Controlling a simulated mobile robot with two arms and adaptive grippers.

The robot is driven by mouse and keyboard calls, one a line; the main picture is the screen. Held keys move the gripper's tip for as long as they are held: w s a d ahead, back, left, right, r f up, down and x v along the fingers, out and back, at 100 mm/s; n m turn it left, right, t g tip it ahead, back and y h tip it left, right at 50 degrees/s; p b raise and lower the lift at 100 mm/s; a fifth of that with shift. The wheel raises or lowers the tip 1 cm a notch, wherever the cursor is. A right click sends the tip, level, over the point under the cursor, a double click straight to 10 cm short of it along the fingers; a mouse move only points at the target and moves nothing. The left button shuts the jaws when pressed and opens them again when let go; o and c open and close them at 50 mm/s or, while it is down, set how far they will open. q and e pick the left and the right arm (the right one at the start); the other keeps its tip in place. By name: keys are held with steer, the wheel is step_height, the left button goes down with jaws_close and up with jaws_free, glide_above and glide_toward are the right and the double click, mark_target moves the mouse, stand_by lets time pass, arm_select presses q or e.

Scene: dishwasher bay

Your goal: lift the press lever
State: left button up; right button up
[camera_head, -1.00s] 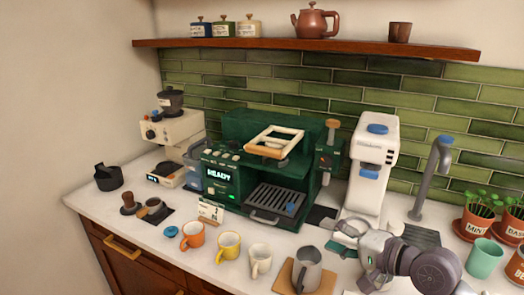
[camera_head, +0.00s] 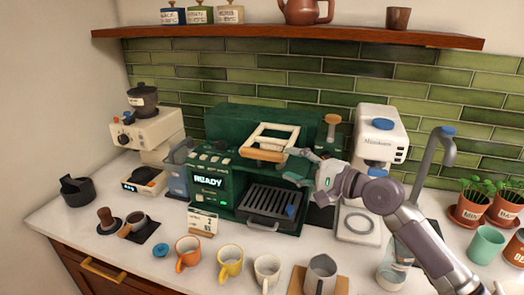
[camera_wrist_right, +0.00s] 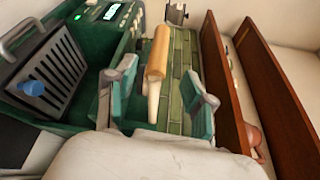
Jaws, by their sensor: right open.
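The press lever (camera_head: 268,141) is a cream frame with a wooden grip bar, at the front of the green machine (camera_head: 225,165). The frame lies low, tilted back over the machine. My right gripper (camera_head: 289,164) is open, just right of the wooden bar and close to it. In the right wrist view, the lever's wooden grip (camera_wrist_right: 158,52) shows between and beyond the two open fingers (camera_wrist_right: 161,82). I cannot tell whether a finger touches it. My left gripper is not in view.
A white dispenser (camera_head: 381,133) stands right of the machine, behind my right arm. A wooden shelf (camera_head: 290,36) runs above. A grey tap (camera_head: 440,145) stands at right.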

mark_target(263, 154)
steer(key=p+x, duration=0.1)
steer(key=x, duration=0.7)
steer(key=shift+w+a, duration=0.15)
steer(key=shift+a, duration=0.2)
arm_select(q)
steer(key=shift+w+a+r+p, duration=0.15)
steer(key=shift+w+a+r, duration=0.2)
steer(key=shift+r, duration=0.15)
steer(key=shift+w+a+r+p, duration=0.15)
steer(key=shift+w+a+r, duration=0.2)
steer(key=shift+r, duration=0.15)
arm_select(e)
steer(key=shift+w+a+f, duration=0.15)
steer(key=shift+w+a, duration=0.3)
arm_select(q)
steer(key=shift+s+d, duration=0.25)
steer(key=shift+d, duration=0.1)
arm_select(e)
jaws_close()
